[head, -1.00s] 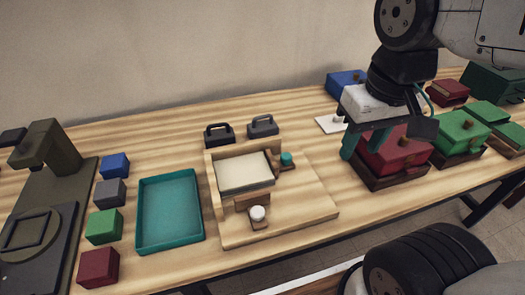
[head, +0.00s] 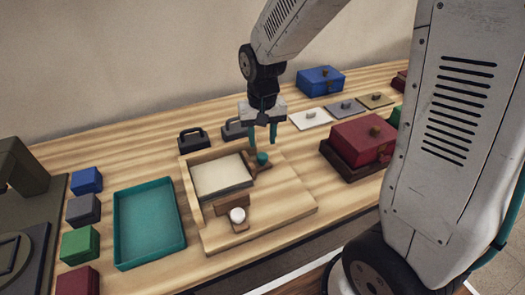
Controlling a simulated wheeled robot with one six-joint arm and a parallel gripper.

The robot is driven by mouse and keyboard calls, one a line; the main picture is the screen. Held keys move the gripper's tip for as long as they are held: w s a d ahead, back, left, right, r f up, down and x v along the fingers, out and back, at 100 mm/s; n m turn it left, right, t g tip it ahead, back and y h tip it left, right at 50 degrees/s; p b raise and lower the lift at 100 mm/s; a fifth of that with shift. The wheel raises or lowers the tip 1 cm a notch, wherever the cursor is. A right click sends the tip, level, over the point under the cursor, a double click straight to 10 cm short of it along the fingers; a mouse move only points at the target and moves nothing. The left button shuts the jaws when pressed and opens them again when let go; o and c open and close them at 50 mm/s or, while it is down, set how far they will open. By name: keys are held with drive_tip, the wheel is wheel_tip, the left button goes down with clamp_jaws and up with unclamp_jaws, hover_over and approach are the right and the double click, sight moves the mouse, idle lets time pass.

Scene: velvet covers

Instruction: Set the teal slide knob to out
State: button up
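The teal slide knob (head: 262,158) stands on a small brown slider at the right back of a pale wooden fixture (head: 290,198). A white knob (head: 237,215) sits on a second brown slider near the front of the same fixture. A cream panel (head: 221,176) lies in the fixture's framed recess. My gripper (head: 262,138) points down with its teal fingers apart, above and around the teal knob as seen from the head. I cannot tell how far above the knob the fingertips are. Nothing shows between the fingers.
A teal tray (head: 150,222) lies left of the fixture, with coloured blocks (head: 83,210) beyond it. Dark handled weights (head: 193,139) stand behind the fixture. A red box (head: 362,142), a blue box (head: 320,80) and flat lids (head: 345,108) are to the right.

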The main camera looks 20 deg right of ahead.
sight(262, 155)
wheel_tip(262, 155, down, 6)
drive_tip(key=shift+r, duration=0.25)
